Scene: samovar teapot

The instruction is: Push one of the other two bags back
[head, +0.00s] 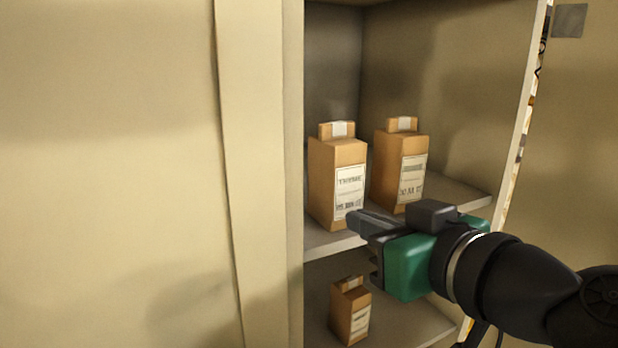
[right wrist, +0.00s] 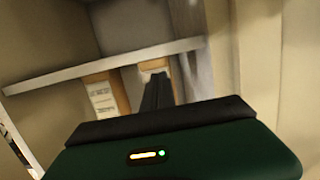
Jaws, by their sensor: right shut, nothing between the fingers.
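Two brown paper bags with white labels stand upright on the upper shelf of the cupboard: a left bag (head: 323,180) and a right bag (head: 388,170). A smaller-looking brown bag (head: 343,310) stands on the shelf below. My right gripper (head: 356,222) is shut and empty, its fingertips at the lower right front of the left bag, near the shelf's front edge. Whether they touch that bag cannot be told. In the right wrist view two brown bags show: one labelled (right wrist: 101,95), the other (right wrist: 154,65) partly hidden behind my dark fingers (right wrist: 158,85). My left gripper is out of view.
The upper shelf (head: 325,240) has a bare strip at its front and bare room right of the right bag. A cupboard side panel (head: 260,170) stands at the left and a side wall edge (head: 525,110) at the right. The lower shelf (head: 400,325) is bare around its bag.

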